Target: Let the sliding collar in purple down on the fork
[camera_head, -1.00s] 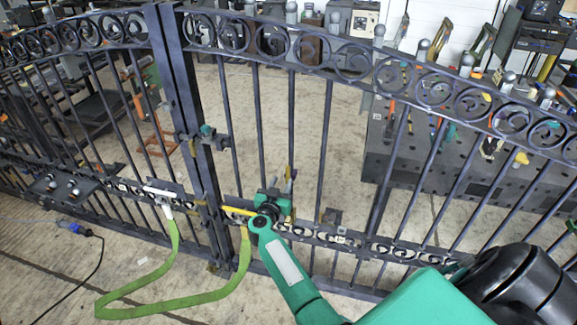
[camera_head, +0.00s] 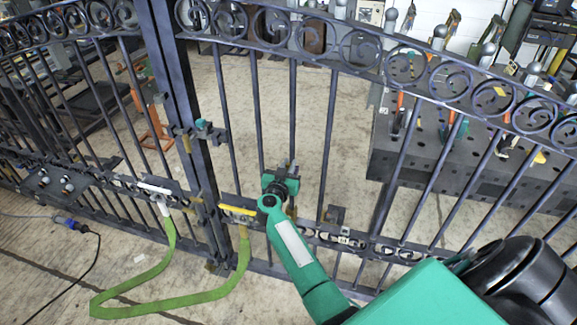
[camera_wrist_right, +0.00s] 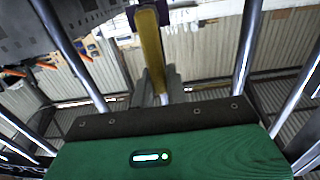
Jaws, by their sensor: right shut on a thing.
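My right gripper (camera_head: 282,180) is at the gate, right of the meeting posts and above the middle rail. In the right wrist view its fingers (camera_wrist_right: 161,86) are shut on a yellow bar (camera_wrist_right: 151,48). A dark purple piece (camera_wrist_right: 164,13), which looks like the sliding collar, shows at the bar's far end. The collar cannot be made out in the head view, where my gripper and arm cover that spot. I cannot tell where the fork is or whether the collar touches it. My left gripper is not in view.
The dark gate (camera_head: 196,165) has upright bars and a scroll band on top. A green strap (camera_head: 170,300) hangs in a loop between the leaves. A yellow handle (camera_head: 238,210) sits left of my gripper. A grey workbench (camera_head: 445,165) stands behind.

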